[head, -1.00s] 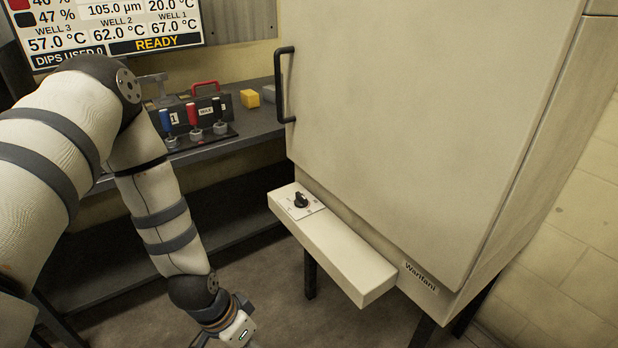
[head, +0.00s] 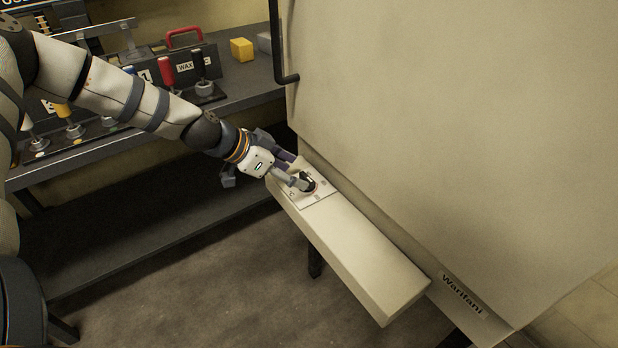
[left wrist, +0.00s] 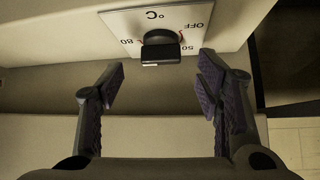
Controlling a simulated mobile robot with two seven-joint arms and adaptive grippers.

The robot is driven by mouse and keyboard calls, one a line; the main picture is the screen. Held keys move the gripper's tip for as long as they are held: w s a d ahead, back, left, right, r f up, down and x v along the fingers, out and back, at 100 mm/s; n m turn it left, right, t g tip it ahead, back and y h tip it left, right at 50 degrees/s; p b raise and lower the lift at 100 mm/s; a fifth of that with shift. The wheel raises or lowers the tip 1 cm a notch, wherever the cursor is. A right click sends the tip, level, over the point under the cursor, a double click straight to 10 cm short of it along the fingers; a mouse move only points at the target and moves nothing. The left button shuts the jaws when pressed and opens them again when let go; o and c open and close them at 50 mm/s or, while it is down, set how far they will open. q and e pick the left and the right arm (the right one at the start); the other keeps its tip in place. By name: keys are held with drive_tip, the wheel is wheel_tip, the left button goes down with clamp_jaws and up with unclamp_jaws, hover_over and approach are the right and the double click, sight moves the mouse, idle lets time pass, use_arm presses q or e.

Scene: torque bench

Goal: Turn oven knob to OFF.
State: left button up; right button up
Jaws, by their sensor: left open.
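The oven knob (head: 308,182) is black and sits on a pale dial plate (head: 322,194) at the left end of the oven's ledge. In the left wrist view the knob (left wrist: 160,48) is at top centre, and its plate (left wrist: 118,22) reads °C, OFF, 50 and 80, turned around. I cannot tell exactly which mark the knob points to. My left gripper (head: 291,172) is right beside the knob. In the left wrist view its open fingers (left wrist: 162,80) stand apart, one to each side below the knob, with nothing between them. My right gripper is out of view.
The large cream oven (head: 450,130) fills the right, with a black door handle (head: 281,45) above the knob. Its ledge (head: 355,245) sticks out over open floor. A dark bench (head: 245,85) at left holds several coloured-handled tools and a yellow block (head: 242,50).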

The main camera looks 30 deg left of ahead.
sight(305, 177)
use_arm(q)
drive_tip(key=b+x, duration=0.1)
drive_tip(key=x, duration=0.2)
drive_tip(key=shift+f, duration=0.25)
drive_tip(key=shift+w+d, duration=0.2)
drive_tip(key=shift+w, duration=0.2)
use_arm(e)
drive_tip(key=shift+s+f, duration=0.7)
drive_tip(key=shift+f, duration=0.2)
use_arm(q)
drive_tip(key=c, duration=1.2)
drive_tip(key=shift+o, duration=0.2)
drive_tip(key=shift+r, duration=0.1)
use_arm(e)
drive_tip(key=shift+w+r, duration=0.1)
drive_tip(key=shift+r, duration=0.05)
